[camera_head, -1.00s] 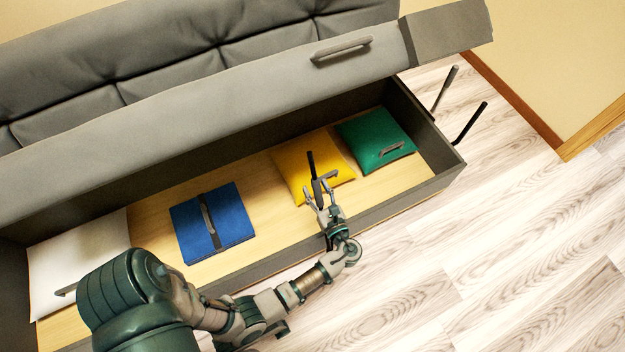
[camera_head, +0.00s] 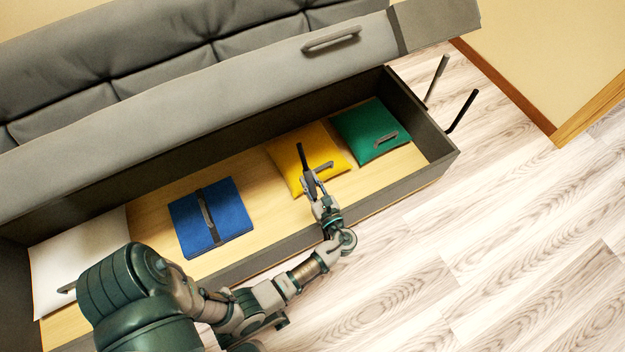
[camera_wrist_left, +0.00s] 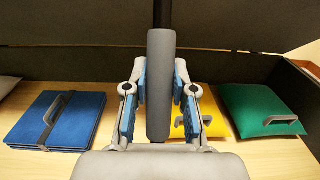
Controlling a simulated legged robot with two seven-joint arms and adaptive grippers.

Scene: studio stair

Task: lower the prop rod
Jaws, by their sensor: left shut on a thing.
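The prop rod (camera_head: 302,157) is a dark rod with a thicker grey grip sleeve. In the left wrist view the sleeve (camera_wrist_left: 161,85) stands upright between the blue-padded fingers. My left gripper (camera_head: 313,187) is shut on the prop rod at its sleeve, at the front of the open storage box, before the yellow cushion. The grey padded lid (camera_head: 200,95) is raised above the box. The rod's ends are hard to make out. My right gripper is not in view.
The box (camera_head: 420,180) holds a white cushion (camera_head: 75,255), a blue folded piece (camera_head: 232,208), a yellow cushion (camera_head: 325,145) and a green cushion (camera_head: 365,125). Two dark bars (camera_head: 437,80) (camera_head: 461,111) stand off its right end. The wooden floor in front is clear.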

